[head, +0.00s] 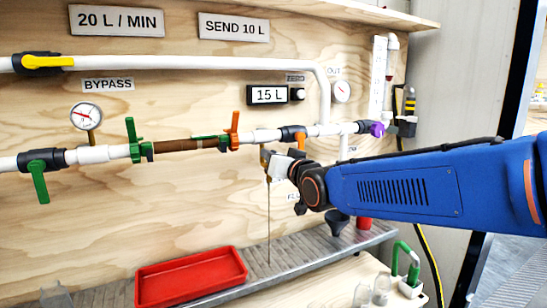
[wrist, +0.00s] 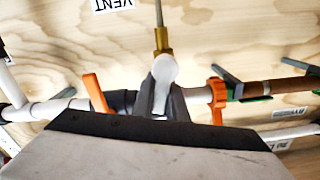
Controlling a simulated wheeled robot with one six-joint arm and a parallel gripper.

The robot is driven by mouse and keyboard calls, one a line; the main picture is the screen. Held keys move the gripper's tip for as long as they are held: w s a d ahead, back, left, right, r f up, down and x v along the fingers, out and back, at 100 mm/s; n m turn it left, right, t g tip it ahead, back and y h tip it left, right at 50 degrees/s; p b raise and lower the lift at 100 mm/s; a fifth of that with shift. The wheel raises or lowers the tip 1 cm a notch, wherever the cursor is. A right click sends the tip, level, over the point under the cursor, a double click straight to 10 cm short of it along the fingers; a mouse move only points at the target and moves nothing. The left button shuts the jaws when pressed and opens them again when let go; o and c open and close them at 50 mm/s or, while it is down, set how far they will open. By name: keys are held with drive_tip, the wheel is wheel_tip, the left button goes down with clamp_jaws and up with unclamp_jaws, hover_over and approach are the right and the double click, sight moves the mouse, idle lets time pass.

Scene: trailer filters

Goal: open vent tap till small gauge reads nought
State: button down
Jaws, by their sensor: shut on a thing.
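The vent tap (head: 264,157) is a small brass fitting under the white pipe; its brass body also shows in the wrist view (wrist: 162,38). My gripper (head: 283,166) is shut on the tap's white handle (wrist: 163,72), which sits between the dark fingers in the wrist view. A thin grey line (head: 268,215) runs straight down from the tap to the shelf; I cannot tell whether it is water or a tube. A small gauge (head: 342,91) sits by the OUT label, its needle too small to read. A larger dial gauge (head: 86,116) stands at left.
A green-handled valve (head: 39,175) is at left, a purple one (head: 376,129) at right. A red tray (head: 190,277) lies on the metal shelf below. The display (head: 268,95) reads 15 L.

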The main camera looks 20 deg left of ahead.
drive_tip(key=shift+s+a+f+n, duration=0.1)
drive_tip(key=shift+s+n, duration=0.05)
drive_tip(key=shift+n, duration=0.45)
drive_tip(key=c, duration=1.8)
unclamp_jaws()
drive_tip(key=shift+o, duration=0.2)
drive_tip(key=v, duration=1.7)
drive_tip(key=shift+s, duration=0.2)
